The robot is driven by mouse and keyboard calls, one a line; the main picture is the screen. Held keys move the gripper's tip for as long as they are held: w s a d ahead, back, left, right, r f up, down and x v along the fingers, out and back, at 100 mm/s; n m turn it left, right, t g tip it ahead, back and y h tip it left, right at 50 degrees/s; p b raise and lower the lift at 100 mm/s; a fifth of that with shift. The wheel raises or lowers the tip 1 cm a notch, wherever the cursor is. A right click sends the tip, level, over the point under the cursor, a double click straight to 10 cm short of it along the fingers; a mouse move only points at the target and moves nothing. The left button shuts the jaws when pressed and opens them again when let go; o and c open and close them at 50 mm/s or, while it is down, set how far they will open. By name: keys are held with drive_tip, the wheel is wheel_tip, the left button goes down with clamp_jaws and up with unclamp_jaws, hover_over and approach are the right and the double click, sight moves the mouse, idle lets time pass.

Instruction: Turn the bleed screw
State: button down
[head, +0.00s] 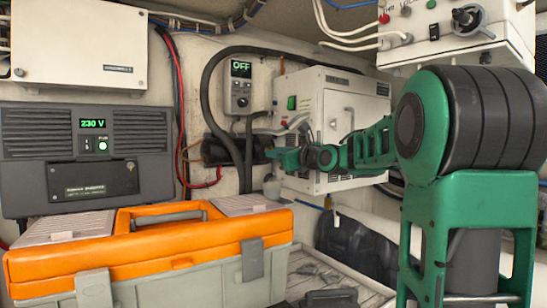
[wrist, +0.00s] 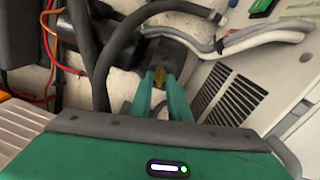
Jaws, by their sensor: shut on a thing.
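A small brass-coloured piece, which looks like the bleed screw (wrist: 159,79), shows between my fingertips in the wrist view. It is beside a dark fitting (wrist: 165,50) on the pale wall. My gripper (wrist: 161,82) has its two green fingers closed on it, one on each side. In the head view my gripper (head: 271,154) reaches left in front of the white vented unit, near the wall hoses. The screw is too small to make out there, and my fingers hide part of it in the wrist view.
A white vented unit (head: 340,108) with a green switch is close beside my gripper. A thick black hose (wrist: 105,65) and pale cables (wrist: 255,40) run nearby. An orange-lidded toolbox (head: 160,243) fills the lower left. A control panel (head: 241,88) reads OFF.

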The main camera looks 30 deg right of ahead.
drive_tip(key=shift+f+m, duration=0.3)
drive_tip(key=shift+m, duration=1.1)
drive_tip(key=c, duration=1.7)
unclamp_jaws()
drive_tip(key=shift+w, duration=0.1)
drive_tip(key=shift+o, duration=0.2)
drive_tip(key=shift+r, duration=0.15)
drive_tip(key=s, duration=1)
drive_tip(key=shift+s, duration=0.4)
drive_tip(key=shift+d, duration=0.1)
